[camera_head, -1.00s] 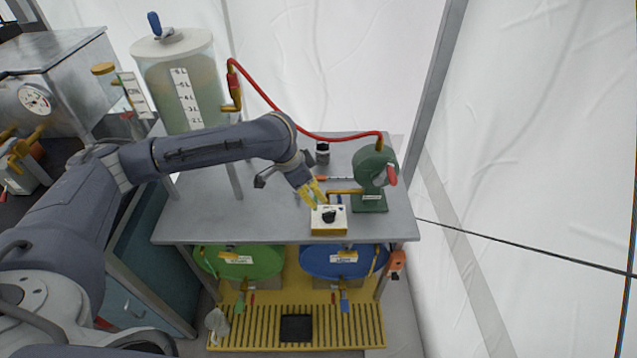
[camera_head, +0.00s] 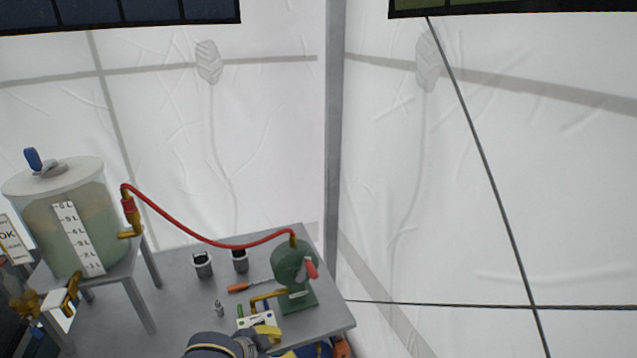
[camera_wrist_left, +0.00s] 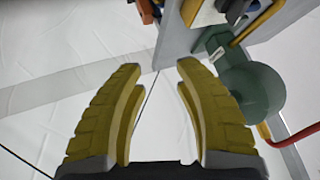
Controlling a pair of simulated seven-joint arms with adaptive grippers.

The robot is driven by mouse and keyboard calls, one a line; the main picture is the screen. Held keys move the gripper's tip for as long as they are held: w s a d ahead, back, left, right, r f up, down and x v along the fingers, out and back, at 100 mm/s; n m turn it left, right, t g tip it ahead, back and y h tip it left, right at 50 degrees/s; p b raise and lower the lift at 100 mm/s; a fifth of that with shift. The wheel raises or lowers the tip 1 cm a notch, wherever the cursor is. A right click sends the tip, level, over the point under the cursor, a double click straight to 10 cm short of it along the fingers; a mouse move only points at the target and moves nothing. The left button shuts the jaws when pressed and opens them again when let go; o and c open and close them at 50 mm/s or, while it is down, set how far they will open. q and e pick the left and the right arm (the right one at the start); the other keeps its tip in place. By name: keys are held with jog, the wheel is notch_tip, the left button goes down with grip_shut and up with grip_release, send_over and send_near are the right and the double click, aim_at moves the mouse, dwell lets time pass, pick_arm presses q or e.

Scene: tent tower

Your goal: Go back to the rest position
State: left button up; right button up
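My left gripper (camera_wrist_left: 159,68) shows in the left wrist view with its two yellow fingers apart and nothing between them. In the head view, part of my left arm and a yellow finger (camera_head: 267,331) show at the bottom edge, in front of the small white box (camera_head: 258,318). I cannot tell there whether they touch. The green pump (camera_head: 292,264) stands on the grey table just to the right of the gripper. It also shows in the left wrist view (camera_wrist_left: 258,88), to the right of the fingers. My right gripper is in neither view.
The grey table (camera_head: 180,318) holds two dark cups (camera_head: 202,264), an orange-handled screwdriver (camera_head: 239,287) and a small bottle (camera_head: 219,308). A large tank (camera_head: 75,225) stands at the left, joined to the pump by a red hose (camera_head: 185,229). White tent walls close off the back and right.

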pick_arm(q)
jog(key=s+a+f+n+y, duration=0.25)
jog(key=s+a+y, duration=0.25)
jog(key=s+a, duration=0.55)
jog(key=s+a+f+n+y, duration=0.2)
jog(key=s+a+f+y, duration=0.25)
jog(key=s+a, duration=0.6)
jog(key=s+d+f+g+h, duration=0.1)
jog(key=d+f, duration=0.1)
jog(key=f, duration=1.3)
jog(key=s+d+f+g+h, duration=0.1)
jog(key=d+f+g+h, duration=0.15)
jog(key=f, duration=1.25)
jog(key=s+f+n+g+h, duration=0.1)
jog(key=s+f+n+g, duration=0.1)
jog(key=s+f, duration=1.9)
jog(key=shift+s+d+n, duration=0.25)
jog(key=shift+s+n, duration=0.45)
jog(key=shift+n, duration=0.15)
